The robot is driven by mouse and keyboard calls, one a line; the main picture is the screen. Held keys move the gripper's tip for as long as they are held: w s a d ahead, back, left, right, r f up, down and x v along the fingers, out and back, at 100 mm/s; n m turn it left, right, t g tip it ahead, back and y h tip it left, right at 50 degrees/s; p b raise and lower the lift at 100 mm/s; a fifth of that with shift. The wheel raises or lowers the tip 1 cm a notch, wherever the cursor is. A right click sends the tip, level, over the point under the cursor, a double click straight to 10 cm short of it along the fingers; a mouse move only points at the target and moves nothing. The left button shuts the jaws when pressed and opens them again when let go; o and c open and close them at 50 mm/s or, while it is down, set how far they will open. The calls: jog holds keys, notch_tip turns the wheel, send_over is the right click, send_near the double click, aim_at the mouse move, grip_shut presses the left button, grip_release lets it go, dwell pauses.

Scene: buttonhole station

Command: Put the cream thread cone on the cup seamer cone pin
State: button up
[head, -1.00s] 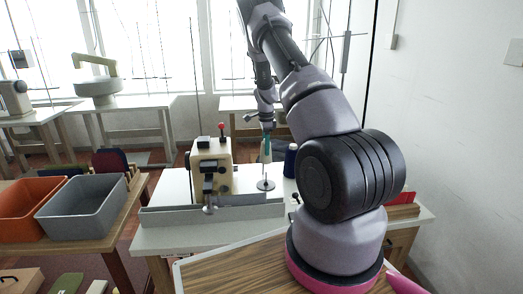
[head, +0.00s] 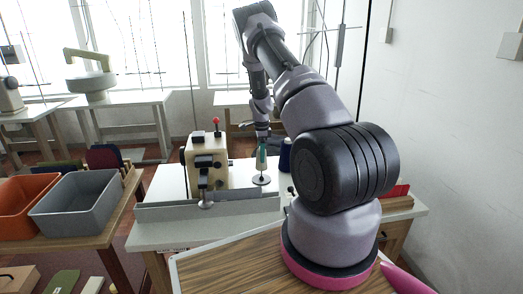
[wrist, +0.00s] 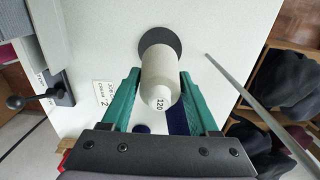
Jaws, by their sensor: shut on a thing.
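The cream thread cone (wrist: 160,75), marked 120 on its end, is between the teal fingers of my gripper (wrist: 160,88) in the wrist view. My gripper is shut on it. In the head view the cone (head: 262,161) is small and upright below my gripper (head: 263,148). The dark round base of the cone pin (head: 261,180) is on the white table just under the cone, with a small gap between them. In the wrist view the base (wrist: 160,38) shows behind the cone's far end. The cone hides the pin, so I cannot tell whether it is inside.
The cream sewing machine (head: 205,160) with a red knob stands left of the pin. A dark blue cone (head: 285,153) stands close to its right. A job card (wrist: 104,94) lies on the white table. Orange (head: 25,203) and grey (head: 75,203) bins are at left.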

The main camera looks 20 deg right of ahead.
jog(key=shift+f, duration=2.2)
jog(key=shift+f, duration=0.5)
jog(key=o, duration=1.5)
notch_tip(320, 180, up, 11)
jog(key=shift+f, duration=0.1)
